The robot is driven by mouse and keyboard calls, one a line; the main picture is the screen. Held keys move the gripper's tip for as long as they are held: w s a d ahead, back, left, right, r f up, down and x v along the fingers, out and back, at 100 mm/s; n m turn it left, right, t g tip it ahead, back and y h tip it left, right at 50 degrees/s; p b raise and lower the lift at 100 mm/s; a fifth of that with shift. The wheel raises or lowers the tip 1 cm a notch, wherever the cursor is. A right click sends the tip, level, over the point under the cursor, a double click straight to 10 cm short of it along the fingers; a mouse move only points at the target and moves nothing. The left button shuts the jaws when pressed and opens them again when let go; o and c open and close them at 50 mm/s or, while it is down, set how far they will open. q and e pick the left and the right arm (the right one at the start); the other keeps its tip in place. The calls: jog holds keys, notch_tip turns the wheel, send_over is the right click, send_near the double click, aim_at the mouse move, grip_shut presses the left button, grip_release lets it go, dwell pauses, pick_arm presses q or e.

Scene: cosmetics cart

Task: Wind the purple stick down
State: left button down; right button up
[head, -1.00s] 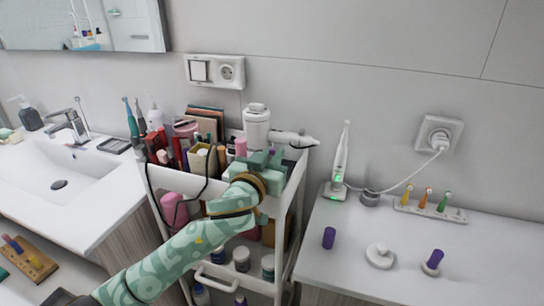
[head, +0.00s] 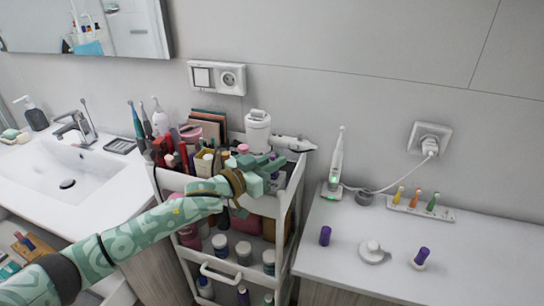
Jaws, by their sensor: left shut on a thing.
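My left arm reaches in from the left to the top tray of the white cart. My left gripper (head: 268,170) is shut at the tray's right part. A bit of purple, which looks like the purple stick (head: 274,176), shows at its fingers. The fingers hide most of it, so how far it is wound out cannot be told. My right gripper is not in view.
The white cart (head: 221,277) holds many tubes, bottles and boxes close around the gripper. On the right counter (head: 350,270) stand a purple cap (head: 325,236), a white round piece (head: 374,252), another purple piece on a pale base (head: 422,257) and an electric toothbrush (head: 336,165).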

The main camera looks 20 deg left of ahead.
pick_arm(q)
jog(key=shift+m+g+h, duration=0.3)
jog(key=shift+m+h, duration=0.1)
jog(key=shift+h, duration=0.2)
jog(key=c, duration=1.4)
grip_release()
jog(key=shift+c, duration=0.2)
jog(key=p+v, duration=0.2)
jog(key=v, duration=1.4)
jog(key=shift+s, duration=0.15)
